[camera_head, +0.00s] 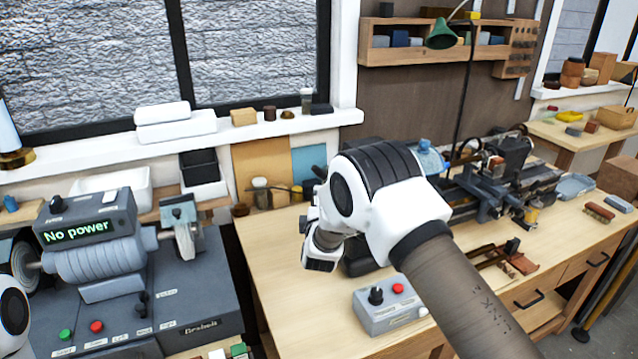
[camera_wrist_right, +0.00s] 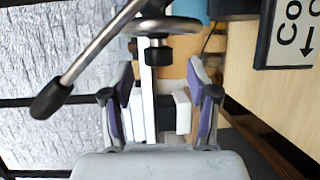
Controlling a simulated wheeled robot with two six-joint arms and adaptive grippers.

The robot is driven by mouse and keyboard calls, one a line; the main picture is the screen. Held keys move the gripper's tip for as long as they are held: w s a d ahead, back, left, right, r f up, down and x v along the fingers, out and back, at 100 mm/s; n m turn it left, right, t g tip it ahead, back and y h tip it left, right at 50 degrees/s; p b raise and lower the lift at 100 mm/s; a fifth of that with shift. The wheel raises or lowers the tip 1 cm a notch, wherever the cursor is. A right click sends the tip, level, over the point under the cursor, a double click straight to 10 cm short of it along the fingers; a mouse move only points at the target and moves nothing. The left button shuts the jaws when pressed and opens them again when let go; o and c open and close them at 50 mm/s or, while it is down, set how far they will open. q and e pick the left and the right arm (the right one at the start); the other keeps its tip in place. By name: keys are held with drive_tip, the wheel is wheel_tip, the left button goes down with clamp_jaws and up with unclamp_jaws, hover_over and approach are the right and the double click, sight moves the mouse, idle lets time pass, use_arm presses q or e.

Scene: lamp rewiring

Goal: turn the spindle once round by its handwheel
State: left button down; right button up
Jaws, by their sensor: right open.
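The handwheel (camera_wrist_right: 168,26) shows at the top of the right wrist view as a round metal rim with a dark hub below it. A metal bar with a black knob (camera_wrist_right: 50,101) slants from it to the left. My right gripper (camera_wrist_right: 161,78) is open, with purple-padded fingers spread below the hub. Nothing is clearly held between them, and the wheel appears beyond the fingertips. In the head view my right arm covers the handwheel and most of the spindle end. My left gripper is out of view.
A grey control box (camera_head: 390,304) with a red button sits on the bench below my right arm. The lathe (camera_head: 490,190) stands to the right. A grey machine reading "No power" (camera_head: 95,255) stands left. The bench's front left is clear.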

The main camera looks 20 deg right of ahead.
drive_tip(key=p+x, duration=0.1)
drive_tip(key=x, duration=0.4)
drive_tip(key=shift+r, duration=0.1)
drive_tip(key=shift+c, duration=1)
clamp_jaws()
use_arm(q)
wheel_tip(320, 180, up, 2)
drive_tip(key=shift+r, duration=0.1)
use_arm(e)
drive_tip(key=shift+f+b, duration=0.25)
drive_tip(key=shift+b, duration=0.45)
drive_tip(key=m+t+h+b, duration=0.1)
drive_tip(key=t+b, duration=0.1)
drive_tip(key=b, duration=0.5)
drive_tip(key=m+t+h+b, duration=0.1)
drive_tip(key=t+b, duration=0.2)
drive_tip(key=b, duration=0.5)
drive_tip(key=shift+s+m+h, duration=0.1)
drive_tip(key=shift+m+h, duration=0.3)
drive_tip(key=shift+r+m+h+b, duration=0.15)
drive_tip(key=shift+m+h+b, duration=0.15)
drive_tip(key=shift+b, duration=0.7)
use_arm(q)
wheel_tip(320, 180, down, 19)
use_arm(e)
drive_tip(key=shift+r+t, duration=0.15)
drive_tip(key=shift+t, duration=0.25)
